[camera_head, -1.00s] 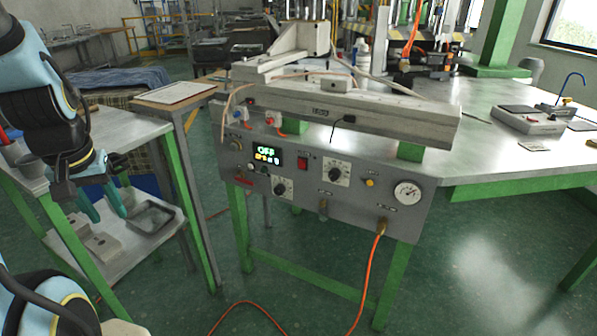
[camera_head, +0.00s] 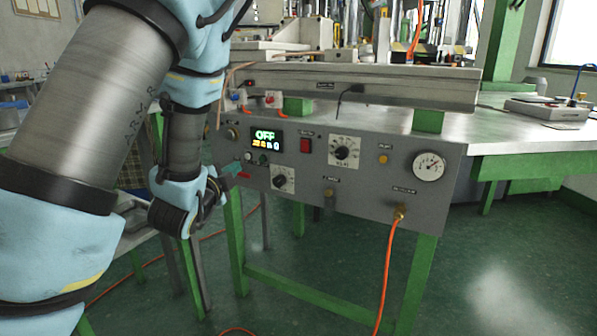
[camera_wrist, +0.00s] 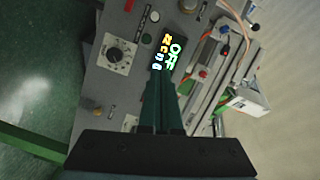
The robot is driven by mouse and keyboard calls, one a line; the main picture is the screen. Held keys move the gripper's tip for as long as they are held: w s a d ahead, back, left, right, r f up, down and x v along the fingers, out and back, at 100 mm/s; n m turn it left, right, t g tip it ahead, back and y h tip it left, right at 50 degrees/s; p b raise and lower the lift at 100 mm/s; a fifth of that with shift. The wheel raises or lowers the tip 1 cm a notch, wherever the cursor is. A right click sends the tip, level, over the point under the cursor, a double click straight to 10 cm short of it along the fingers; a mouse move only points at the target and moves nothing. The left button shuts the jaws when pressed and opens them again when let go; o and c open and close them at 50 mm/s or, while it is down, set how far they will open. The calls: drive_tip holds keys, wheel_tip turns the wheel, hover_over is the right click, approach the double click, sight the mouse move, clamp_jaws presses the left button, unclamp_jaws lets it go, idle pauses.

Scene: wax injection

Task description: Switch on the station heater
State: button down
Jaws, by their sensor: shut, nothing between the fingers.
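The red switch is not visible there. I cannot tell whether the fingers touch the panel.
Dials (camera_head: 344,151) and (camera_head: 283,180), a yellow button (camera_head: 383,159) and a pressure gauge (camera_head: 429,166) are on the panel. An orange hose (camera_head: 386,270) hangs from its lower right. A grey beam (camera_head: 370,84) lies above. Space in front of the panel's right half is clear.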

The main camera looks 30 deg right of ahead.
sight(304, 142)
drive_tip(key=s+d+m+g+h+b, duration=0.2)
drive_tip(key=s+d+m+h+b, duration=0.1)
drive_tip(key=s+d+m+h, duration=0.2)
drive_tip(key=shift+s+d+f+m, duration=0.25)
drive_tip(key=shift+s+d+m, duration=0.4)
drive_tip(key=shift+s+m, duration=0.25)
drive_tip(key=x, duration=1.4)
drive_tip(key=shift+s+r, duration=0.15)
drive_tip(key=shift+s, duration=0.05)
drive_tip(key=shift+r, duration=0.1)
